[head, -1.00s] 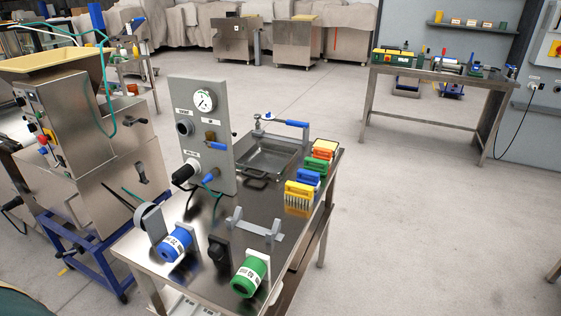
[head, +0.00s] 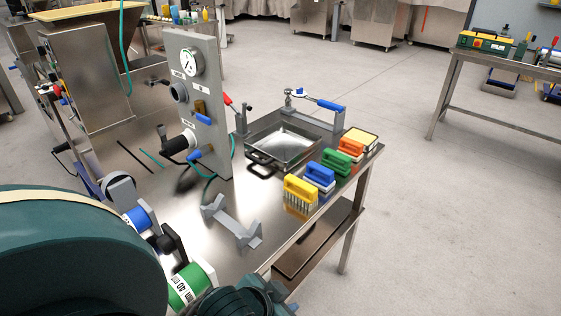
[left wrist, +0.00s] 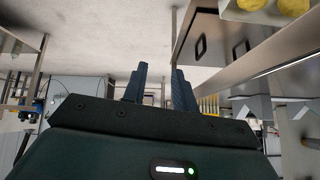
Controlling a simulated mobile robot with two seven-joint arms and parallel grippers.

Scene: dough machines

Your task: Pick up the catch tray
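The catch tray appears to be the shallow steel tray (head: 262,139) with a black handle (head: 262,165), on the steel table behind the gauge panel's right side. It lies flat and looks empty. My left gripper (head: 280,304) is at the bottom of the head view, near the table's front edge, well short of the tray and apart from it. In the left wrist view the two fingers (left wrist: 160,88) stand apart with nothing between them. My right gripper is not in view.

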